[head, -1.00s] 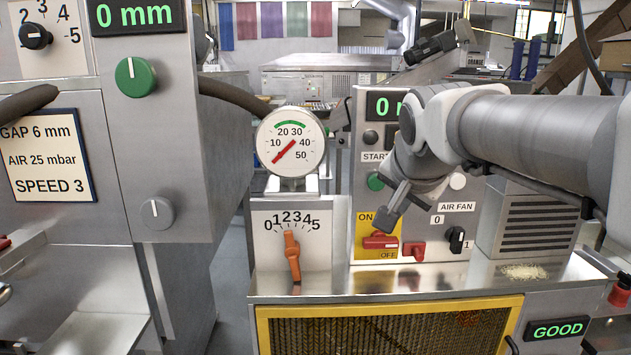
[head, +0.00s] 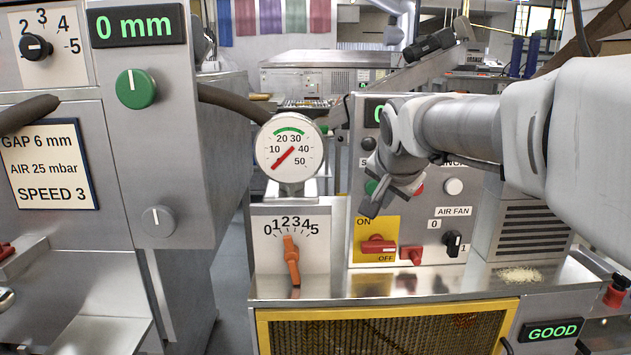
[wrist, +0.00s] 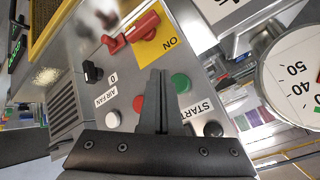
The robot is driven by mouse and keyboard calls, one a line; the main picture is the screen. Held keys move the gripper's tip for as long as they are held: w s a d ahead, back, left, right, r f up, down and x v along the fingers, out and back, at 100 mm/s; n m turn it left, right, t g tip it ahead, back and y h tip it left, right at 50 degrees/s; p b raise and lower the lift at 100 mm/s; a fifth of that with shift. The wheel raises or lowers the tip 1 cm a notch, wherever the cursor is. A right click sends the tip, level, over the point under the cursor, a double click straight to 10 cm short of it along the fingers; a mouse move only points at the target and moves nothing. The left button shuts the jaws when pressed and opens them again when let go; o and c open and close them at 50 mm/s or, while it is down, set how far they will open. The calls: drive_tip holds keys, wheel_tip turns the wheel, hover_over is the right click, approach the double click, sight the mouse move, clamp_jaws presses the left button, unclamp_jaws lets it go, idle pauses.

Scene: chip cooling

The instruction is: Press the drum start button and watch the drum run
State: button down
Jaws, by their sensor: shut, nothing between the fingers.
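The green button (head: 370,187) by the START label sits on the steel control panel. In the head view my gripper partly covers it and hides most of the label. My gripper (head: 369,211) is shut and empty, in front of the panel. In the wrist view its fingertips (wrist: 157,74) appear beside the green button, between it and a red button (wrist: 138,103). I cannot tell whether they touch the panel. No drum is identifiable in view.
A red switch handle (head: 378,245) on a yellow ON/OFF plate and a smaller red handle (head: 411,254) jut out below. A black AIR FAN knob (head: 452,243) and white button (head: 453,186) lie right. A round gauge (head: 290,147) and orange lever (head: 292,262) stand left.

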drive_tip(key=shift+w, duration=1.45)
idle(1.0)
drive_tip(key=shift+w, duration=0.45)
drive_tip(key=shift+w, duration=0.5)
idle(0.5)
drive_tip(key=shift+s, duration=0.95)
drive_tip(key=shift+b, duration=0.3)
drive_tip(key=shift+s+b, duration=1.1)
drive_tip(key=shift+s, duration=1.4)
